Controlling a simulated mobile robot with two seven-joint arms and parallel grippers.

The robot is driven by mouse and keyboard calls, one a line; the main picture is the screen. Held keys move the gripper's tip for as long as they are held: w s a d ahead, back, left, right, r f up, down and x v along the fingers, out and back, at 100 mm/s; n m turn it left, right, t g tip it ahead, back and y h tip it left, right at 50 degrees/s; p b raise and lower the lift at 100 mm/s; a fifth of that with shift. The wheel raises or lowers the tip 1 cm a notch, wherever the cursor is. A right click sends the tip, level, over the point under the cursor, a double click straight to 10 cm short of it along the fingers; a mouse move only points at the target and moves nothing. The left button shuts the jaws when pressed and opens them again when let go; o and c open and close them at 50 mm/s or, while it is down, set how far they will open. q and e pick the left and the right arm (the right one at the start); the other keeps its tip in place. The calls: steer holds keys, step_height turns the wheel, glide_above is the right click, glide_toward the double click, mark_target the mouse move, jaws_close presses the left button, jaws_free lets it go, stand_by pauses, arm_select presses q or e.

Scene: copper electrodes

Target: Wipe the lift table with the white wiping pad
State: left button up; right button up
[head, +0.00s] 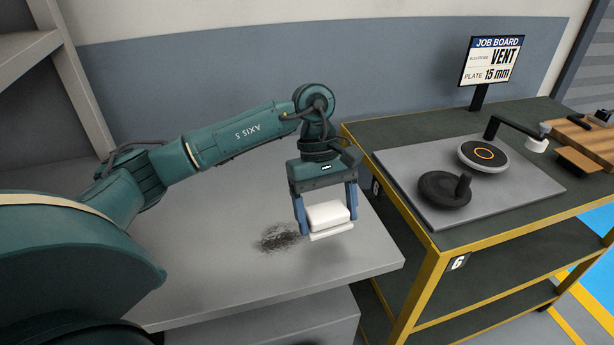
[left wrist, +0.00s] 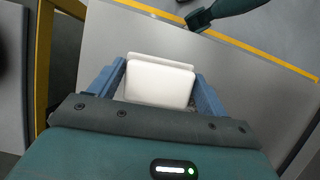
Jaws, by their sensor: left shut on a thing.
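The lift table (head: 190,285) is a light grey slab in the lower middle of the head view. A dark, smudged patch (head: 280,237) lies on its top. My left gripper (head: 327,218) is shut on the white wiping pad (head: 328,214), with a blue finger on each side. The pad is near the table's right end, just right of the dark patch. It looks a little above the surface, but I cannot tell the gap for sure. In the left wrist view the pad (left wrist: 160,82) sits between the fingers (left wrist: 160,88). My right gripper is not in view.
A yellow-edged workbench (head: 440,262) stands close on the right. It bears a grey plate (head: 400,170) with a black hand wheel (head: 445,190) and a round device (head: 483,154). A job board (head: 490,62) stands behind. The table's left part is clear.

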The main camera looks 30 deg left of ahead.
mark_target(307, 210)
arm_select(q)
steer(key=a+r+n+t, duration=0.1)
steer(key=n, duration=0.1)
steer(key=a+n+p, duration=0.1)
steer(key=n, duration=0.1)
steer(key=a+r+n+t, duration=0.1)
steer(key=n, duration=0.1)
steer(key=shift+s+a+r+n+t+h, duration=0.1)
steer(key=shift+a+r+n+t+h, duration=0.2)
steer(key=shift+r+n+h, duration=0.1)
steer(key=shift+a+r+n+t, duration=0.15)
steer(key=shift+a+n+t, duration=0.15)
steer(key=shift+n, duration=0.3)
steer(key=shift+f+b, duration=1.15)
steer(key=shift+f, duration=1.8)
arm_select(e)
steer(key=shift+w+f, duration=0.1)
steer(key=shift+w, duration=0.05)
arm_select(q)
steer(key=shift+f+b, duration=0.3)
steer(key=shift+b, duration=0.2)
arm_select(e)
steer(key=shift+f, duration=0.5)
arm_select(q)
steer(key=shift+f+b, duration=0.75)
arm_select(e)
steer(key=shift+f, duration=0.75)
arm_select(q)
steer(key=shift+a, duration=0.1)
